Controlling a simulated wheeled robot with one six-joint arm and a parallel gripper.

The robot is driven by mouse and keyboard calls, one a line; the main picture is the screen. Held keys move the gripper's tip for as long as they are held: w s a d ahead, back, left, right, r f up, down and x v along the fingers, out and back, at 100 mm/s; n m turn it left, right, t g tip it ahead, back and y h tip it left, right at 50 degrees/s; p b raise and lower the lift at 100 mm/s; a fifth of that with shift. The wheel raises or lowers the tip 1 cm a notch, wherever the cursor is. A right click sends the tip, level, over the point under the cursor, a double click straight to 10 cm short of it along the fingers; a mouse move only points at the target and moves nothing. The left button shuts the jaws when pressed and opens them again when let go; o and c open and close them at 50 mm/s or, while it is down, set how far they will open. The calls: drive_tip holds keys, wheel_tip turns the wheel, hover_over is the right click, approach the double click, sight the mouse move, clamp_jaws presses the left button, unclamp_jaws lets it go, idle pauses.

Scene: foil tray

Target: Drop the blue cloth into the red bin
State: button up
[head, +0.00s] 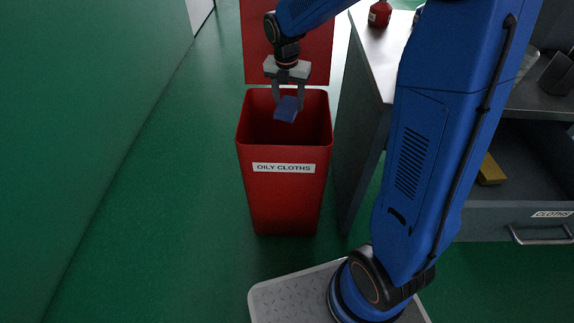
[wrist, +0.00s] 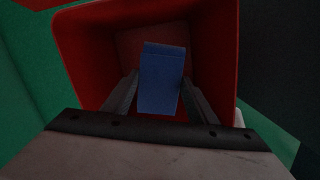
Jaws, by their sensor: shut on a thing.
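The red bin (head: 285,200) stands on the floor with its lid (head: 310,45) raised at the back and a label reading "OILY CLOTHS" on its front. My gripper (head: 288,103) points down over the bin's open mouth. It is shut on the blue cloth (head: 287,109), a small folded block. In the wrist view the blue cloth (wrist: 161,80) sits between my two fingers, with the bin's inside walls (wrist: 85,50) around it.
A grey workbench (head: 370,110) stands close to the bin's right, with a red container (head: 380,13) on top. Its open drawer (head: 540,226), labelled "CLOTHS", holds a yellow thing (head: 490,170). Green floor (head: 165,210) is clear left of the bin, up to a green wall (head: 80,90).

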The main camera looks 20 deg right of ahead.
drive_tip(key=shift+f, duration=0.1)
drive_tip(key=o, duration=1.2)
drive_tip(key=r, duration=0.5)
drive_tip(key=s+r, duration=0.1)
drive_tip(key=r, duration=0.5)
drive_tip(key=a+r, duration=0.1)
drive_tip(key=r, duration=0.5)
drive_tip(key=shift+s+a+r, duration=0.1)
drive_tip(key=shift+s+r, duration=0.05)
drive_tip(key=shift+s, duration=0.2)
